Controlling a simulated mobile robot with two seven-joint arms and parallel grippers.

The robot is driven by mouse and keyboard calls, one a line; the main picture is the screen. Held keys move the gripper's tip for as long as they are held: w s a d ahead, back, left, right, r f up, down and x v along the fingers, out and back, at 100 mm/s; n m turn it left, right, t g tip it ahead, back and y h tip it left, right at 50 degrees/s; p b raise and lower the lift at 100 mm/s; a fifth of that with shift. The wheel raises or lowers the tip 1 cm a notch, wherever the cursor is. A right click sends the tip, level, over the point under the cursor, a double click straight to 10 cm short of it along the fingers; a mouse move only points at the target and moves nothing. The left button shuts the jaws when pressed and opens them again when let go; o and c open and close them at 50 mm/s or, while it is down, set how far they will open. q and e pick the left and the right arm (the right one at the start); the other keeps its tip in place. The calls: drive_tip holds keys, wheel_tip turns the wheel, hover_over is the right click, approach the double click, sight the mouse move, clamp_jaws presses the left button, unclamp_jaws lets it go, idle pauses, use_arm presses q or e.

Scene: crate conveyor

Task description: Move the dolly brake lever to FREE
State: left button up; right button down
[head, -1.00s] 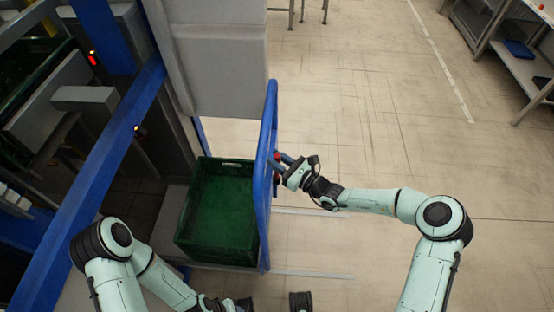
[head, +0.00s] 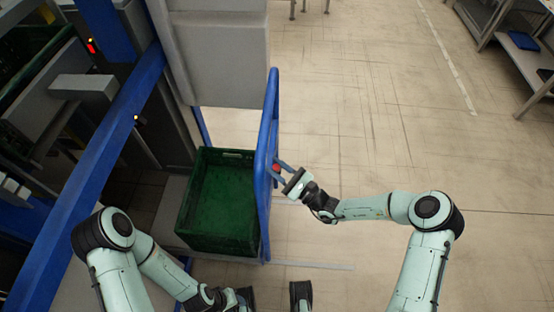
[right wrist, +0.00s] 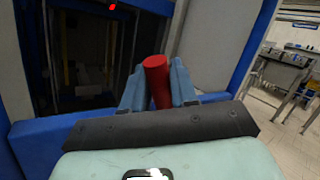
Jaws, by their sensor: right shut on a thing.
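The dolly brake lever shows as a red grip (right wrist: 158,82) in the right wrist view, between my two blue-grey fingers. It also shows as a small red spot (head: 277,168) in the head view, beside the dolly's blue upright frame (head: 264,190). My right gripper (head: 280,170) is shut on this red grip, on the frame's right side. The lever's pivot and any FREE marking cannot be made out. My left arm's end (head: 212,298) is at the bottom of the head view, away from the dolly frame.
A green crate (head: 246,156) stands on the dolly, left of the blue frame. A blue beam (head: 85,180) and grey machine housing (head: 215,60) are on the left and behind. The floor to the right is clear. Shelving (head: 510,50) is at the far right.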

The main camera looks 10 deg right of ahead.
drive_tip(key=shift+s+a+f+n+y, duration=0.1)
drive_tip(key=shift+s+f+n+y, duration=0.5)
drive_tip(key=shift+n, duration=0.2)
drive_tip(key=shift+s, duration=0.1)
drive_tip(key=c, duration=1)
unclamp_jaws()
drive_tip(key=shift+r, duration=0.1)
drive_tip(key=v, duration=1.3)
drive_tip(key=shift+s, duration=0.1)
drive_tip(key=shift+c, duration=0.4)
